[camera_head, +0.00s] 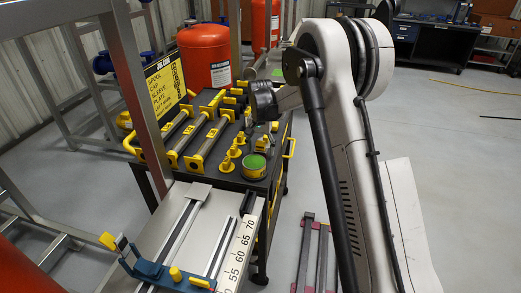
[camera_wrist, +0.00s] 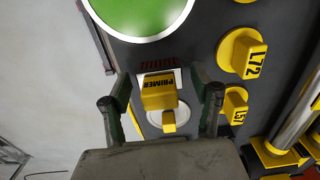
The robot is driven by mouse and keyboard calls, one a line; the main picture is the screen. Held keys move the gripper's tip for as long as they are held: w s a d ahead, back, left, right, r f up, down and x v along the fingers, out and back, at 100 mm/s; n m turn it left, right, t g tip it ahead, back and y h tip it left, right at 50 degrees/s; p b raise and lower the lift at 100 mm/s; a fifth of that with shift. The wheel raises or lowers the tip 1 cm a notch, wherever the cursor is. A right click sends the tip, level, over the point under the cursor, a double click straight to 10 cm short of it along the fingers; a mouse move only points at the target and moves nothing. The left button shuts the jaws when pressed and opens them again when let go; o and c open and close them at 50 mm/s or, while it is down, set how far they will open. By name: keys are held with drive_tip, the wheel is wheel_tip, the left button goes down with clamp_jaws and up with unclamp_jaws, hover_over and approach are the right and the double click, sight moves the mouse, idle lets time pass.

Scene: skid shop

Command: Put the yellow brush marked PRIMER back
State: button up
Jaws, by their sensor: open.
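The yellow brush marked PRIMER (camera_wrist: 158,93) shows in the wrist view between the two fingers of my gripper (camera_wrist: 160,86). The fingers stand apart on either side of it, with gaps visible. A smaller yellow part of it points toward the palm, over a pale round disc (camera_wrist: 155,118) on the dark top. In the head view my gripper (camera_head: 268,129) is over the black cart top (camera_head: 205,165), just behind the green-topped can (camera_head: 254,164). I cannot pick the brush out clearly there.
The green-topped can (camera_wrist: 140,12) is close beyond the fingertips. Yellow pieces marked L72 (camera_wrist: 243,56) and apparently L57 (camera_wrist: 234,106) stand at the right. Yellow-ended cylinders (camera_head: 205,145) lie on the cart's left. A ruled bench (camera_head: 175,225) is in front.

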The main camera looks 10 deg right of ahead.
sight(261, 142)
wheel_tip(261, 142, up, 12)
drive_tip(key=shift+f+p, duration=0.1)
drive_tip(key=shift+p, duration=0.25)
drive_tip(key=s+r+n+t, duration=0.1)
drive_tip(key=s+r+t, duration=0.1)
drive_tip(key=s+r, duration=0.65)
drive_tip(key=s+r+n+t, duration=0.15)
drive_tip(key=s+r, duration=0.35)
drive_tip(key=s, duration=0.7)
drive_tip(key=s+f+n+t, duration=0.1)
drive_tip(key=s+f+t, duration=0.1)
drive_tip(key=s, duration=0.9)
drive_tip(key=s+f+n+t, duration=0.1)
drive_tip(key=s+f+n, duration=0.1)
drive_tip(key=s, duration=0.8)
drive_tip(key=shift+s+f+t, duration=0.35)
drive_tip(key=shift+s+f, duration=0.05)
